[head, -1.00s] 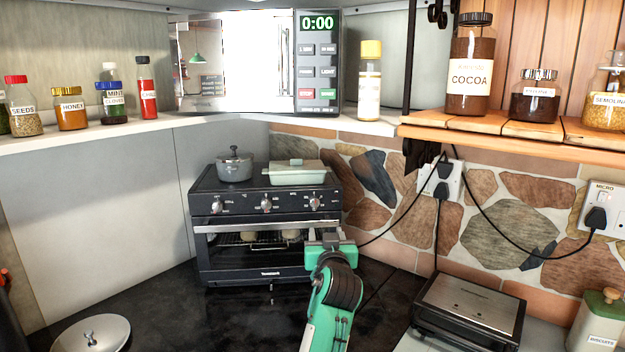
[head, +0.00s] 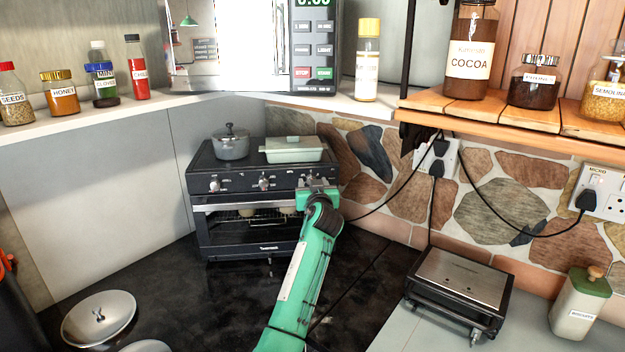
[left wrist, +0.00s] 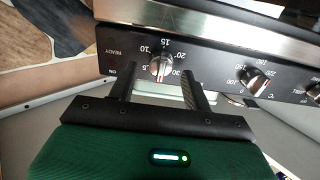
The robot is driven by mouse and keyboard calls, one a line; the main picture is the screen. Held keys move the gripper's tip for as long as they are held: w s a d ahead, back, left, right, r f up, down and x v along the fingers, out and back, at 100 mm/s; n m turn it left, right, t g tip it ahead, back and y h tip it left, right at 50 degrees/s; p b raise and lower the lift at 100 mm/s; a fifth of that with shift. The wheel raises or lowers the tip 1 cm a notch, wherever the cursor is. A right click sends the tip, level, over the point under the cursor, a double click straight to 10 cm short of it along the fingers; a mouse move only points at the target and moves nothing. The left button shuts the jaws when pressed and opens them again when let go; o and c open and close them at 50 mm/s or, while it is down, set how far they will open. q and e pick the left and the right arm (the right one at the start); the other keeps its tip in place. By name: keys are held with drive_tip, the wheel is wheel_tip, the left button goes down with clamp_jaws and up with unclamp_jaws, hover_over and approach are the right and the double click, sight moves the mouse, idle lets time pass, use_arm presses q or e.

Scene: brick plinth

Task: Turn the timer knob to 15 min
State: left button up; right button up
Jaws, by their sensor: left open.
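The black toaster oven (head: 235,225) stands on the dark counter with a row of knobs on its front panel. The timer knob (left wrist: 160,66) is silver, with printed marks including 5, 10, 15, 20 and 30 around it. Its grip bar looks roughly upright in the left wrist view, towards the 15, but I cannot read its pointer surely. My left gripper (head: 317,184) is at the panel's right end and mostly hides this knob in the head view. In the left wrist view its fingers (left wrist: 157,84) are open, with the knob between and just beyond the tips. My right gripper is not in view.
A grey pot (head: 231,146) and a pale green dish (head: 294,149) sit on the oven. Another knob (left wrist: 256,82), with temperature marks, is beside the timer knob. A cable (head: 385,198) runs behind, and a black grill (head: 458,290) stands at the right.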

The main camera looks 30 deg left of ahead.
use_arm(q)
drive_tip(key=shift+w+a+f, duration=0.1)
drive_tip(key=shift+w+a, duration=0.4)
drive_tip(key=shift+d, duration=0.1)
drive_tip(key=c, duration=0.9)
drive_tip(key=shift+c, duration=0.2)
